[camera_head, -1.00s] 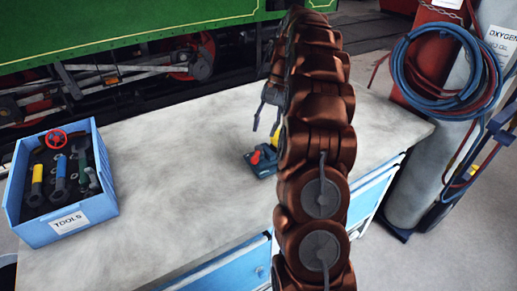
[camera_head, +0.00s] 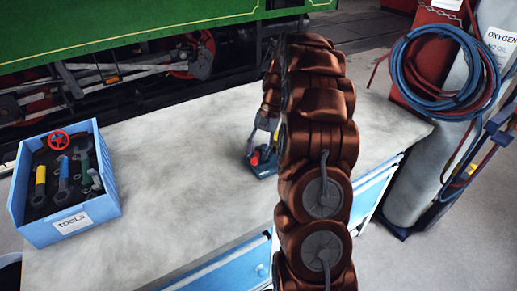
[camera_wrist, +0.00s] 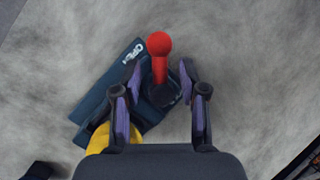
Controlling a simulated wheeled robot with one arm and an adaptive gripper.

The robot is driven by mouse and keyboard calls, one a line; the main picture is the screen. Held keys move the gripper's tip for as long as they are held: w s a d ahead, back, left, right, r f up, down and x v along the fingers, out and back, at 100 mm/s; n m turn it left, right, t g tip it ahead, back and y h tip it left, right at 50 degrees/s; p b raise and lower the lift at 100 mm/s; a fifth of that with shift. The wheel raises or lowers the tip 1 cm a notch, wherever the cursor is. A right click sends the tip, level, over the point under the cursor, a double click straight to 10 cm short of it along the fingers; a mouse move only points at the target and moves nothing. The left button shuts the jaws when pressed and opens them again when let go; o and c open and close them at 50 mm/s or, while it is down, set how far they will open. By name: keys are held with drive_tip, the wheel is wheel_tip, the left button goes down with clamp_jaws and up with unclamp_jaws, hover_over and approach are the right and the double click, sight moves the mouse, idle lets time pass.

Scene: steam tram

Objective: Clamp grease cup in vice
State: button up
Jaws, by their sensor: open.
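A dark blue vice (camera_head: 263,171) sits on the grey workbench, partly hidden by my arm. In the wrist view its base (camera_wrist: 92,100) carries the lettering "OPEN". A red ball knob (camera_wrist: 158,44) tops a red lever rising from the vice. My gripper (camera_wrist: 160,82) is open, with one finger on each side of the lever, apart from it as far as I can tell. A yellow part (camera_wrist: 110,146), possibly the grease cup, shows at the vice's lower edge, partly hidden by my gripper body. I cannot tell whether it is between the vice jaws.
A blue tool box (camera_head: 65,222) with several tools and a red handwheel (camera_head: 58,140) stands on the left of the workbench (camera_head: 165,175). The middle of the bench is clear. A gas cylinder (camera_head: 425,180) with coiled hoses stands beyond the right end. A green tram stands behind.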

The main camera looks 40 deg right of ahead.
drive_tip(key=shift+f, duration=0.1)
clamp_jaws()
idle(0.3)
